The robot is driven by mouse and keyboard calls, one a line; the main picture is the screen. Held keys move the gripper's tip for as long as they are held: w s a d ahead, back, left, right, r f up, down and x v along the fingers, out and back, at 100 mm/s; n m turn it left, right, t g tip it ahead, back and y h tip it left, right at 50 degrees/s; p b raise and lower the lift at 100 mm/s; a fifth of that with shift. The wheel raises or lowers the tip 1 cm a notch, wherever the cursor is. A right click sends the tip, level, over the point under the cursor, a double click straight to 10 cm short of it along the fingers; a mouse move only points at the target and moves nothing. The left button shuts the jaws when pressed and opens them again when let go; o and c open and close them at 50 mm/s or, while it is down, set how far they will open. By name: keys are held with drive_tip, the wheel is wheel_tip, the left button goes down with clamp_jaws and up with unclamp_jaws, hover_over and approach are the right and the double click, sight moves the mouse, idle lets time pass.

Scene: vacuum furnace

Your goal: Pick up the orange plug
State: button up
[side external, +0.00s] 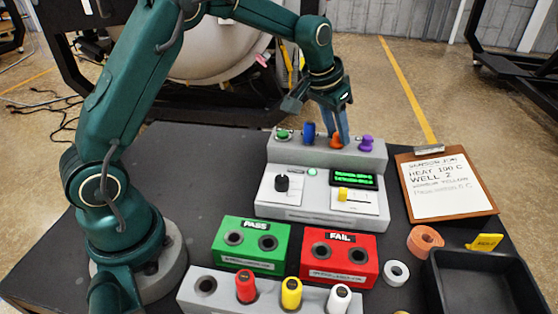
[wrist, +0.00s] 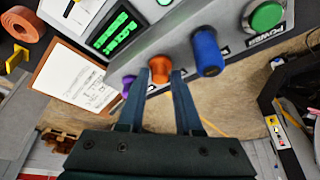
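The orange plug (side external: 337,141) sits in the top ledge of the grey control unit, between a blue plug (side external: 309,132) and a purple plug (side external: 366,143). In the wrist view the orange plug (wrist: 160,68) shows between the tips of my two fingers. My gripper (side external: 336,132) points down at it, with its fingers apart on either side. In the wrist view my gripper (wrist: 161,82) shows a gap between the fingers, narrow at the tips. I cannot tell whether the fingertips touch the plug.
The blue plug (wrist: 207,52) stands close beside one finger, and the purple plug (wrist: 129,86) close beside the other. A green button (side external: 283,135) is on the same ledge. Green PASS (side external: 250,258) and red FAIL (side external: 318,273) blocks stand in front. A clipboard (side external: 470,207) and black tray (side external: 440,284) lie right.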

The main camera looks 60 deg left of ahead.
clamp_jaws()
drive_tip(key=shift+r, duration=0.1)
